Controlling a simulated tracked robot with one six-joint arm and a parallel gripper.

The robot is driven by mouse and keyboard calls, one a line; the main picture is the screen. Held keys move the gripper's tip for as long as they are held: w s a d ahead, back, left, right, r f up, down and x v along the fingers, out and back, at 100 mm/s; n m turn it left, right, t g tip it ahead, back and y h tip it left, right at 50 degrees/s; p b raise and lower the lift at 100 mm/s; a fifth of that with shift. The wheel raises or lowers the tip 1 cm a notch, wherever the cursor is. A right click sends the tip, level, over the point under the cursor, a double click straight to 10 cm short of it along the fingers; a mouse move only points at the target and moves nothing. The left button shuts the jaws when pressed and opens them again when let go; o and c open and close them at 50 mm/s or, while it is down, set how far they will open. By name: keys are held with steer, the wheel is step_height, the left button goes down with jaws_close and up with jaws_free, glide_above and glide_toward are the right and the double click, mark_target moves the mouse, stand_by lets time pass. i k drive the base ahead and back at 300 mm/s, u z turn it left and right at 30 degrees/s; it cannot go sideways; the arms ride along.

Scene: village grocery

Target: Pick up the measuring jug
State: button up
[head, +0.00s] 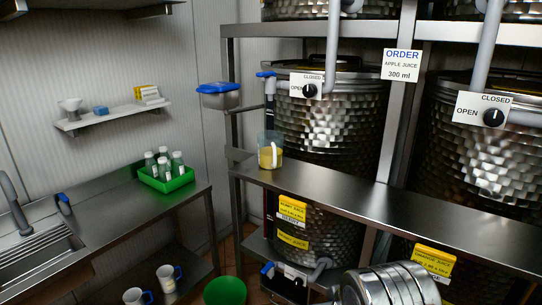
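A clear jug (270,148) with a pale handle and yellow liquid in its lower part stands upright on the left end of the steel shelf (350,193) in front of the tanks. It looks like the measuring jug. Nothing is seen touching the jug. My gripper is not in view.
Two white mugs with blue handles (167,278) stand on a low shelf at lower left. A green crate (166,178) of bottles sits on the left counter. A green bin (225,291) stands below. Large metal tanks (330,115) stand behind the steel shelf.

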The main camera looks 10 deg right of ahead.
mark_target(270, 143)
steer(key=u, duration=1.9)
steer(key=i, duration=1.55)
steer(key=z, duration=0.8)
